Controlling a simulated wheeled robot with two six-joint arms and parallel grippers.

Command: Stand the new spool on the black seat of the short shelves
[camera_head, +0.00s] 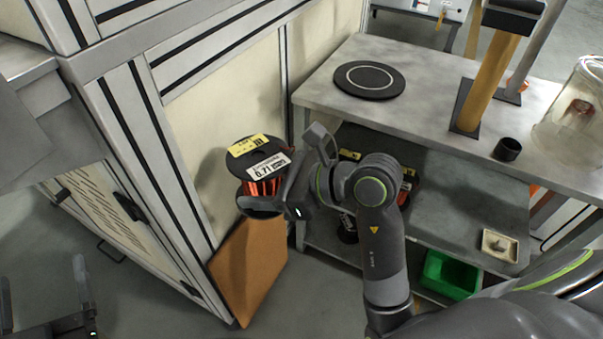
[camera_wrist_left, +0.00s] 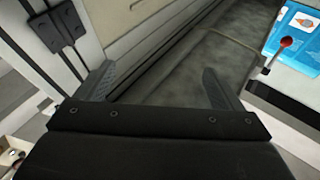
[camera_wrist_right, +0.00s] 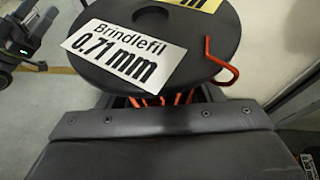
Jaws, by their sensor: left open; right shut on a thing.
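The new spool (camera_head: 262,178) has black flanges, copper-orange wire and a white label reading 0.71 mm. My right gripper (camera_head: 268,206) is shut on it, and it hangs upright left of the short shelves (camera_head: 428,115). In the right wrist view, the spool's top flange (camera_wrist_right: 215,40) shows a "Brindlefil 0.71 mm" label and a loose orange wire end. The black seat (camera_head: 368,80) is a flat disc with a pale ring on the shelves' top; nothing stands on it. My left gripper (camera_head: 45,300) is open and empty at the lower left, away from the spool.
A yellow post (camera_head: 487,82), a small black cup (camera_head: 507,149) and a glass jar (camera_head: 575,110) stand on the shelf top. Below are dark spools partly behind my right arm, a pale dish (camera_head: 499,246) and a green bin (camera_head: 450,277). A brown board (camera_head: 250,268) leans against the pale cabinet.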

